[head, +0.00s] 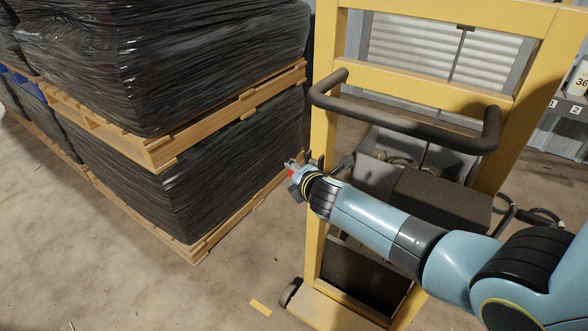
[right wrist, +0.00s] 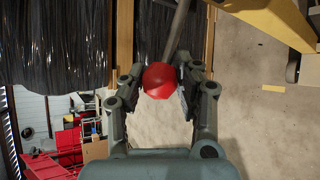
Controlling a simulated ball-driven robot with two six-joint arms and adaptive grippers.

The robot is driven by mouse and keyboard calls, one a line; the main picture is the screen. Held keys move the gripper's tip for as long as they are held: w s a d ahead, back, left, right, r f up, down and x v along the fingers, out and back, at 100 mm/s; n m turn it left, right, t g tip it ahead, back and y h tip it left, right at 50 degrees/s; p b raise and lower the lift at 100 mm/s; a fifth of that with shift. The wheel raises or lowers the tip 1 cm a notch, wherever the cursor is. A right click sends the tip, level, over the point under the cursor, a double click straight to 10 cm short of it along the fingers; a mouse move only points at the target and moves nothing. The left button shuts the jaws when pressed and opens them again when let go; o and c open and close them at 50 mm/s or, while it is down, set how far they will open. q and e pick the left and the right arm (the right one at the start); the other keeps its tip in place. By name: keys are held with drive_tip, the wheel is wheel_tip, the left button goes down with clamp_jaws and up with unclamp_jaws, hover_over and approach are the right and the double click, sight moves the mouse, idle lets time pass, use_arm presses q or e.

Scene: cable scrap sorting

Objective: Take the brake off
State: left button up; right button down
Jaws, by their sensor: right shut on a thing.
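A red ball knob (right wrist: 159,80) sits on the end of a grey lever rod (right wrist: 178,32), which runs up out of the top of the right wrist view. My right gripper (right wrist: 161,82) has its two fingers on either side of the knob and is shut on it. In the head view my right gripper (head: 297,172) is at the left side of the yellow cart (head: 318,130), with a bit of red (head: 291,173) showing at its tip. The rod is mostly hidden there by the gripper. My left gripper is not in view.
The cart has a black push handle (head: 400,118) above my right arm and a wheel (head: 290,291) at its lower left. Black-wrapped bales (head: 160,60) on wooden pallets (head: 200,125) stand to the left. The concrete floor between them is mostly clear, with a yellow strip (head: 261,307).

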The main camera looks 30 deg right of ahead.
drive_tip(key=shift+w+d+r+p, duration=0.25)
drive_tip(key=shift+r, duration=0.35)
drive_tip(key=shift+w+d+r+p, duration=0.2)
drive_tip(key=shift+d+r, duration=0.05)
drive_tip(key=shift+r, duration=0.35)
drive_tip(key=shift+d+r, duration=0.1)
drive_tip(key=shift+w, duration=0.1)
drive_tip(key=c, duration=1.2)
unclamp_jaws()
drive_tip(key=o, duration=0.3)
drive_tip(key=shift+s, duration=0.3)
drive_tip(key=shift+f, duration=0.2)
